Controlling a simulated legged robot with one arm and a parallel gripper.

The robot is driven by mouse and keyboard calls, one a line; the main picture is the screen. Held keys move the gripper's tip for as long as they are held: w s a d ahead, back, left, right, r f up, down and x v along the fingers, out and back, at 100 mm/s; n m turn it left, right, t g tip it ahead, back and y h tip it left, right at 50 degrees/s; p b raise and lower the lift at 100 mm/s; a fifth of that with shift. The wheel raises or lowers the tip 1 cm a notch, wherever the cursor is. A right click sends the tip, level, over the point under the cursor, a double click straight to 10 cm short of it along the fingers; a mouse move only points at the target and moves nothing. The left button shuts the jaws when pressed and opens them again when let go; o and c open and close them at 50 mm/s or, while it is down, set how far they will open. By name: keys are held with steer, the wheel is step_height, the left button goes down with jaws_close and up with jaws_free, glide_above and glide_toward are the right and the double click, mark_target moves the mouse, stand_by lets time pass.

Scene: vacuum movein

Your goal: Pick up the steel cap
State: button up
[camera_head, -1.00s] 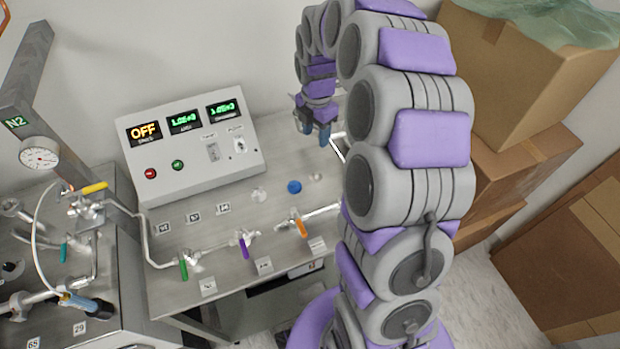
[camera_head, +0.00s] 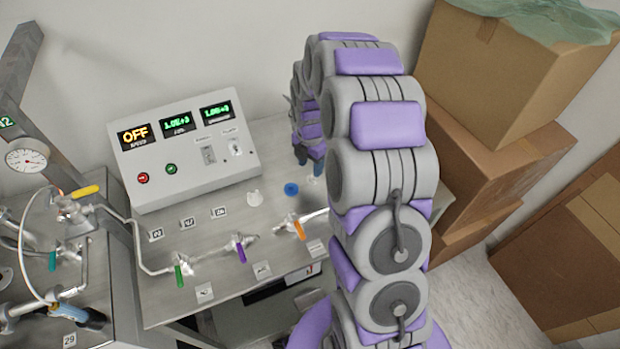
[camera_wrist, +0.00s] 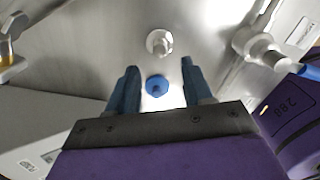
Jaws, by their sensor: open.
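A small round steel cap (camera_wrist: 160,43) with a raised knob stands on the steel bench top (camera_wrist: 95,50), just past my fingertips in the wrist view. A blue cap (camera_wrist: 157,85) shows between my fingers in that view. My gripper (camera_wrist: 159,68) is open, with nothing held. In the head view, my gripper (camera_head: 310,166) points down over the bench, right of the control box and partly hidden by my arm. The blue cap (camera_head: 291,188) lies below left of it. Pale metal pieces lie either side of the blue cap; I cannot tell which is the steel cap.
A control box (camera_head: 184,160) with lit displays stands at the back of the bench. Pipes with green, purple and orange valve handles (camera_head: 240,250) run along the front. A pipe fitting (camera_wrist: 262,50) is at right in the wrist view. Cardboard boxes (camera_head: 500,80) stand right.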

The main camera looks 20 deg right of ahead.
mark_target(311, 174)
steer(key=f, duration=0.1)
steer(key=d+f+b, duration=0.1)
steer(key=f, duration=0.3)
steer(key=shift+w+d, duration=0.15)
steer(key=shift+d, duration=0.2)
steer(key=shift+a+r, duration=0.1)
steer(key=shift+a, duration=0.45)
steer(key=shift+c, duration=0.8)
steer(key=c, duration=0.3)
steer(key=shift+d, duration=0.4)
jaws_close()
steer(key=shift+a, duration=0.1)
